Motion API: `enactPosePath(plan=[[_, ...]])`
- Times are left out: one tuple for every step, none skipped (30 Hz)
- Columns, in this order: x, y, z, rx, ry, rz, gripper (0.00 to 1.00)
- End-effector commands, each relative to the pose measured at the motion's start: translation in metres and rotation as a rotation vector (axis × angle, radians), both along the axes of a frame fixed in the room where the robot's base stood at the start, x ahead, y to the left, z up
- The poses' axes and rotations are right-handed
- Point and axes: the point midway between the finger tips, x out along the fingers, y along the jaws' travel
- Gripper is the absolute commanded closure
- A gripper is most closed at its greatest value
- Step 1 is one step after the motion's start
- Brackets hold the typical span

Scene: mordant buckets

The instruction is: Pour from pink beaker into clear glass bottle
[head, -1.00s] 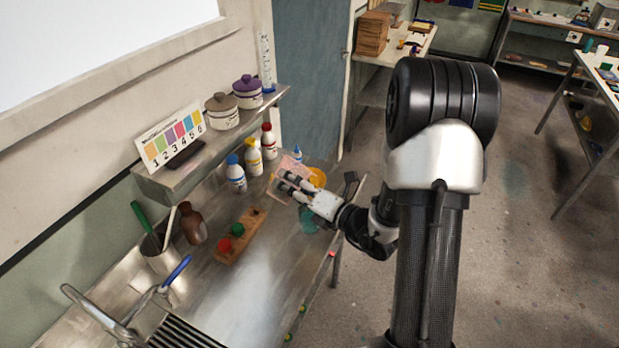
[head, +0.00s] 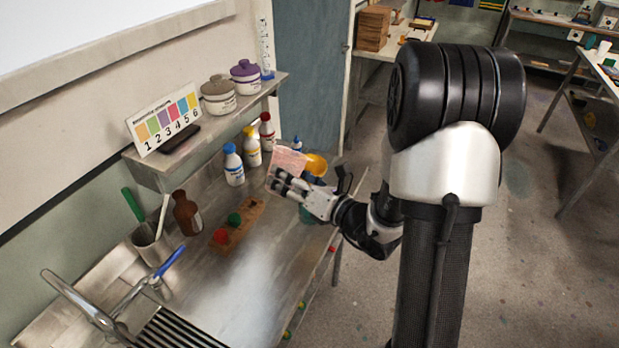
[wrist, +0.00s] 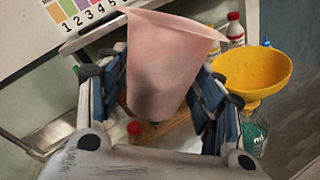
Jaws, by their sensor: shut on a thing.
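My gripper (head: 283,184) is shut on the pink beaker (head: 290,158) above the far end of the steel bench. In the wrist view the pink beaker (wrist: 165,60) sits between the two fingers, its rim sloping down to the right. Its contents are hidden. In the head view the funnel (head: 318,164) shows behind my gripper, which hides most of the bottle.
White bottles with blue (head: 233,165), yellow (head: 251,148) and red (head: 267,133) caps stand along the wall. A wooden block (head: 240,226) with red and green pieces lies left of my gripper. A brown bottle (head: 187,213) and a sink tap (head: 80,298) are nearer.

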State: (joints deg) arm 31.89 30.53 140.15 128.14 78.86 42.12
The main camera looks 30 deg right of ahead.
Motion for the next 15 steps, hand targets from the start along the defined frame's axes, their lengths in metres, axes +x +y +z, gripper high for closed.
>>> enactPosePath(plan=[[0.001,-0.001,0.003,-0.001,-0.004,-0.001,0.73],[0.001,-0.001,0.004,-0.001,-0.005,0.000,0.73],[0.001,0.000,0.004,-0.002,-0.006,-0.001,0.73],[0.000,0.000,0.003,-0.005,-0.007,-0.001,0.73],[0.000,0.000,0.002,-0.009,-0.009,-0.001,0.73],[0.000,0.001,0.000,-0.015,-0.013,0.000,0.73],[0.000,0.001,-0.001,-0.021,-0.016,0.000,0.73],[0.000,0.002,-0.003,-0.028,-0.019,0.000,0.73],[-0.001,0.003,-0.006,-0.039,-0.025,0.001,0.73],[-0.001,0.004,-0.008,-0.049,-0.030,0.001,0.73],[-0.002,0.004,-0.011,-0.059,-0.035,0.002,0.73],[-0.003,0.006,-0.015,-0.072,-0.042,0.003,0.73],[-0.003,0.007,-0.017,-0.085,-0.048,0.004,0.73],[-0.004,0.008,-0.020,-0.096,-0.054,0.004,0.73],[-0.004,0.008,-0.023,-0.110,-0.061,0.005,0.73]])
